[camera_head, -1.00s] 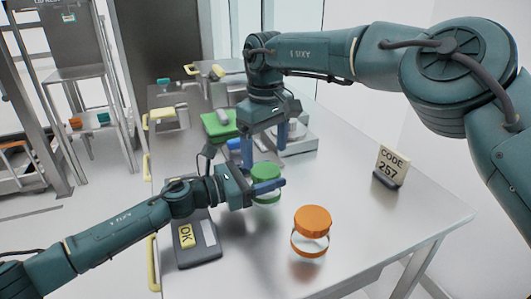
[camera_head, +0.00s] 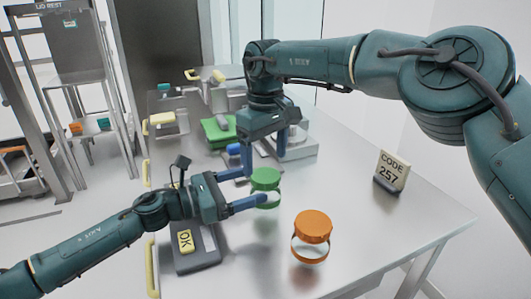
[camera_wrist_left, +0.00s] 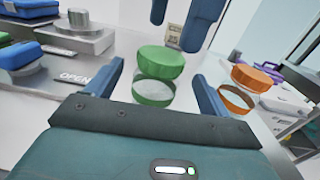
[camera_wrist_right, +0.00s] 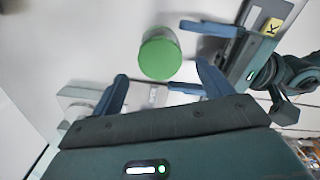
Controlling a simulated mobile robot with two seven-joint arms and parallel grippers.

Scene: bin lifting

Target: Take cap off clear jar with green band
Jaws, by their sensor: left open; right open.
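The clear jar with the green band (camera_wrist_left: 153,92) stands upright on the table, its green cap (camera_head: 266,175) seated on top. My left gripper (camera_head: 258,184) is open, with its fingers at either side of the jar; in the left wrist view the jar shows between them. My right gripper (camera_head: 264,156) is open and points down just above the cap. In the right wrist view the green cap (camera_wrist_right: 160,55) shows between and beyond its fingertips. I see no clear contact between fingers and jar. Part of the jar is hidden by the left gripper's near finger.
A jar with an orange cap (camera_head: 312,225) stands nearby. A dark device with a yellow OK label (camera_head: 185,240) lies beneath my left arm. A CODE 257 sign (camera_head: 392,168) stands at right. Green and blue items (camera_head: 219,130) and a grey fixture (camera_head: 298,147) lie behind.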

